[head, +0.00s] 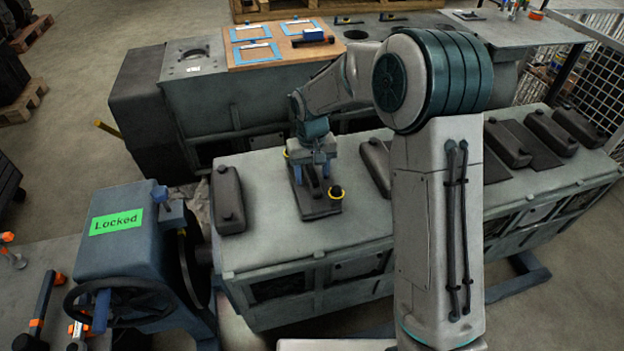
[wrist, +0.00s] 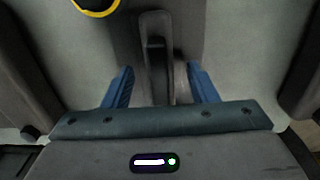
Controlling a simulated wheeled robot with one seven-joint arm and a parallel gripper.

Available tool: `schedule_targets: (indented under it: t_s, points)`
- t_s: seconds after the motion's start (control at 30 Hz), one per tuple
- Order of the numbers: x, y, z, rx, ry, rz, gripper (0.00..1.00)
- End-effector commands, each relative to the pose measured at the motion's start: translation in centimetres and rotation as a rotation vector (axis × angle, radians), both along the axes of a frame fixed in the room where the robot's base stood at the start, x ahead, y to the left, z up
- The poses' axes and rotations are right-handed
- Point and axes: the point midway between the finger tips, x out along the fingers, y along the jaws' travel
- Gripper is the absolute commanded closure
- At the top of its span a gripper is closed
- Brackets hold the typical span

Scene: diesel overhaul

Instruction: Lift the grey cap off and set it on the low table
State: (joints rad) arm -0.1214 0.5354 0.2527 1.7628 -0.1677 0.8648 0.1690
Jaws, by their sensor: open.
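The grey cap (head: 312,202) is a dark grey cover lying on top of the long grey engine block (head: 270,258). My gripper (head: 318,176) is directly above the cap, pointing down. In the wrist view, its two blue fingers stand open on either side of the cap's narrow raised grip (wrist: 158,40), with a visible gap on each side. Where the fingertips end in depth is hard to tell. I cannot tell which surface is the low table.
Similar dark covers, one at the left (head: 228,198) and several at the right (head: 505,143), lie on the block. Behind is another block with a wooden board (head: 285,45). Tools lie at lower left.

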Motion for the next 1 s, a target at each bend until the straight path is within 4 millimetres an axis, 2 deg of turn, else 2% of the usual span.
schedule_targets:
  t_s: [0.17, 0.37, 0.77, 1.0]
  points:
    - [0.0, 0.0, 0.0, 0.0, 0.0, 0.0, 0.47]
    - [0.0, 0.0, 0.0, 0.0, -0.001, 0.0, 1.0]
    - [0.1, 0.0, 0.5, 0.0, -0.005, 0.0, 1.0]
    - [0.1, 0.0, 2.4, 0.001, -0.007, 0.0, 1.0]
